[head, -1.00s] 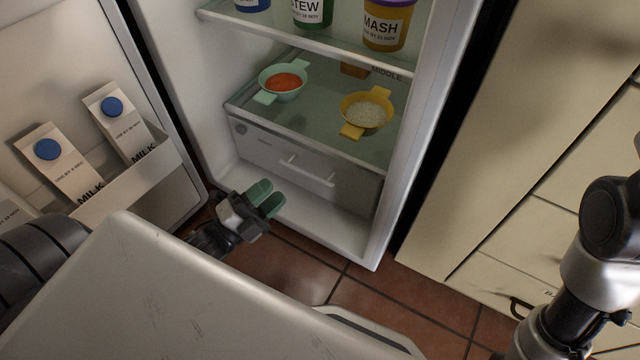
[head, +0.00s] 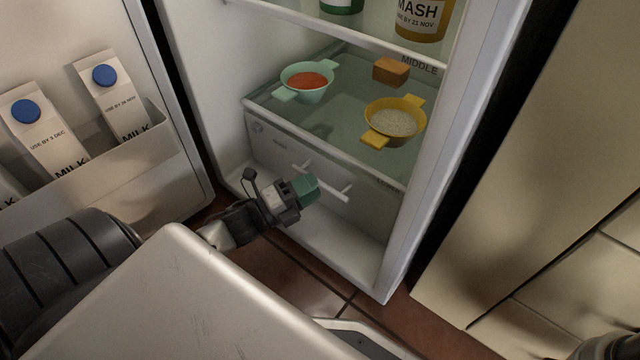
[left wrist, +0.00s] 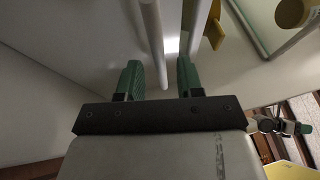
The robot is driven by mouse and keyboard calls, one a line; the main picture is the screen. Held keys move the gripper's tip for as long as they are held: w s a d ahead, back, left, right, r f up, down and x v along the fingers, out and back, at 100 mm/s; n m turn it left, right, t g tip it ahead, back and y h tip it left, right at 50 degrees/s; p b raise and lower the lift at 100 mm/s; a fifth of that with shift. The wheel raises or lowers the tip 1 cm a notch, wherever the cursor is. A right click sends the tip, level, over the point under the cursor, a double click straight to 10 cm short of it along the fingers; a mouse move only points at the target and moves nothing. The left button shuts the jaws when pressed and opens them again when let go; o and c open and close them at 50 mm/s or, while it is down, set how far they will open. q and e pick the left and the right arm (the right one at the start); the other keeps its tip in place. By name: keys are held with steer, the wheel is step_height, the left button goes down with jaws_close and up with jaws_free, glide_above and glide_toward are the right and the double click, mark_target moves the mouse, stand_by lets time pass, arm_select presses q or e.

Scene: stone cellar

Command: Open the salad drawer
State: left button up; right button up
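The salad drawer (head: 270,146) is a pale grey front at the bottom of the open fridge, below the glass shelf, and it is shut. Its light bar handle (head: 336,190) stands out from the front. My left gripper (head: 307,187) is at the handle, with green fingertips covering part of it. In the left wrist view the fingers (left wrist: 160,80) are apart, with a pale bar, seemingly the handle (left wrist: 152,45), between them. I cannot tell if they touch it.
A green bowl of red food (head: 306,83), a yellow bowl of grains (head: 394,122) and a brown block (head: 391,71) stand on the shelf above the drawer. The open fridge door with milk cartons (head: 112,95) is at left. Floor space before the fridge is partly clear.

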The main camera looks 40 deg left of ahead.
arm_select(q)
steer(key=shift+x, duration=1.35)
jaws_close()
